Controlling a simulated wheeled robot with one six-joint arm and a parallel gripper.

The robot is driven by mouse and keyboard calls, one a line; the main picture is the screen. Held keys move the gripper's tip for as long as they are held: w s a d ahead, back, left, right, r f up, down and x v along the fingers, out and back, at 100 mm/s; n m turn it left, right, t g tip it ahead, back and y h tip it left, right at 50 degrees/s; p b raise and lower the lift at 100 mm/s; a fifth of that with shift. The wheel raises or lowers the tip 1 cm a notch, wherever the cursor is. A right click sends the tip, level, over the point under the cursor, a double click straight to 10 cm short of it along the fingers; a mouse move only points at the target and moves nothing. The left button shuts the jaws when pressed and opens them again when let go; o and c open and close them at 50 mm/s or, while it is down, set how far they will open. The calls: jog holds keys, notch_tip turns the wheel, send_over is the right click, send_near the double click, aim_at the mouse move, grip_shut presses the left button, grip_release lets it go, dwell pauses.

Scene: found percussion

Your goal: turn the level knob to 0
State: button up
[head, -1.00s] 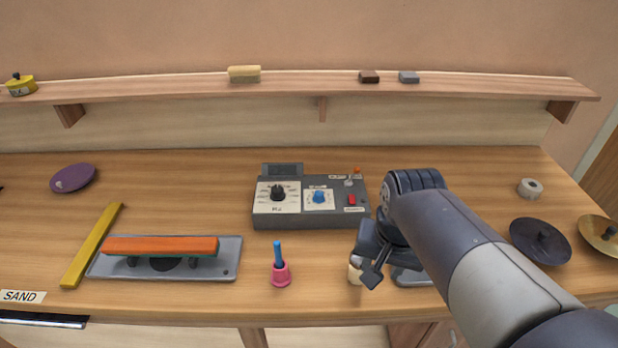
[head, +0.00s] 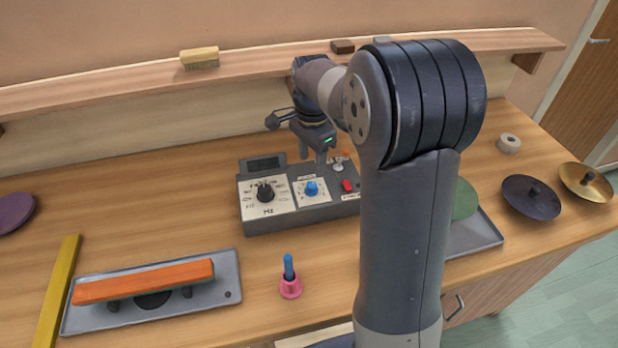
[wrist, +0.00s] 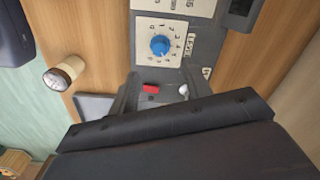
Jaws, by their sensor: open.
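The blue level knob (head: 311,188) sits on a white dial plate on the grey control box (head: 290,215). In the wrist view the blue knob (wrist: 159,45) is in the upper middle, with numbers around it; I cannot read where it points. My gripper (head: 319,155) is open and empty, pointing down above the back right part of the box, apart from the knob. In the wrist view my gripper (wrist: 160,80) has its fingers on either side of the red switch (wrist: 150,88), below the knob in the picture.
A black Hz knob (head: 265,192) is left of the blue one. A silver toggle (head: 338,166) stands near the red switch. A pink holder (head: 290,288) with a blue stick stands in front. An orange bar on a grey plate (head: 220,262) lies left. A shelf (head: 120,80) runs behind.

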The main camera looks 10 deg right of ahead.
aim_at(312, 184)
notch_tip(312, 184, down, 8)
jog(key=shift+f+p, duration=0.1)
jog(key=shift+p, duration=0.35)
jog(key=c, duration=1)
